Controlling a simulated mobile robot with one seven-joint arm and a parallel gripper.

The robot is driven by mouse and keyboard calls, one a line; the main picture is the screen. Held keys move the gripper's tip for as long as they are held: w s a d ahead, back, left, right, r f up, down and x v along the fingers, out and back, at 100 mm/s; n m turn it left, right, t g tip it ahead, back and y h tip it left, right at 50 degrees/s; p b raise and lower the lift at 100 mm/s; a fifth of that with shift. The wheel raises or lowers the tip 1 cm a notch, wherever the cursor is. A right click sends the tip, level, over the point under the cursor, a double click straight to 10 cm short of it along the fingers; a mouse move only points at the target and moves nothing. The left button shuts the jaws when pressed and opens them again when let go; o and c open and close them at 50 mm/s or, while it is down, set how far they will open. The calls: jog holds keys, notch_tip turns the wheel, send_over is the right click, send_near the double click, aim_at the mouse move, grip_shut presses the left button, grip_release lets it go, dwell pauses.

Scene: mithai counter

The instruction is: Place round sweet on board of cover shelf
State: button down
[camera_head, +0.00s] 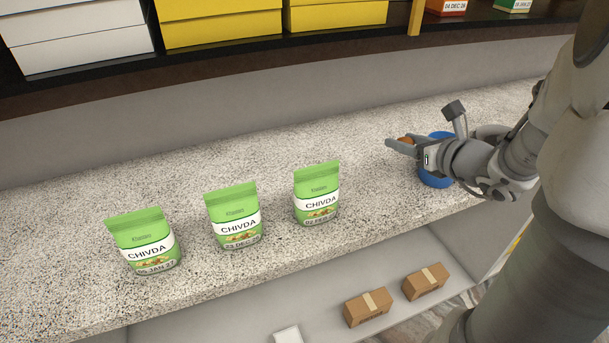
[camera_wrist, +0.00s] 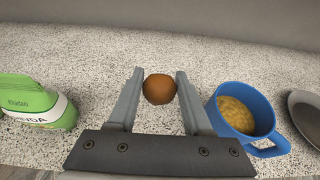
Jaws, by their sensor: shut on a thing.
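The round sweet (camera_wrist: 159,89) is a brown ball between the two fingers of my gripper (camera_wrist: 160,92) in the wrist view. My gripper is shut on it and holds it over the speckled counter. In the head view the sweet (camera_head: 405,140) shows as a small brown patch at my gripper (camera_head: 400,147), partly hidden by a finger. I cannot make out a cover shelf or its board for certain in either view.
A blue mug (camera_wrist: 244,118) with yellowish contents stands just right of my gripper, beside a grey metal dish (camera_wrist: 304,112). Three green chivda bags (camera_head: 316,194) stand on the counter (camera_head: 80,300).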

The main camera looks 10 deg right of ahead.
jog(key=b, duration=0.4)
send_over(350, 170)
notch_tip(350, 170, down, 7)
jog(key=shift+f, duration=0.1)
jog(key=shift+f+b, duration=0.75)
jog(key=shift+f, duration=1.15)
jog(key=shift+f, duration=0.1)
jog(key=shift+f+b, duration=0.15)
jog(key=shift+b, duration=0.15)
jog(key=shift+c, duration=1.6)
grip_release()
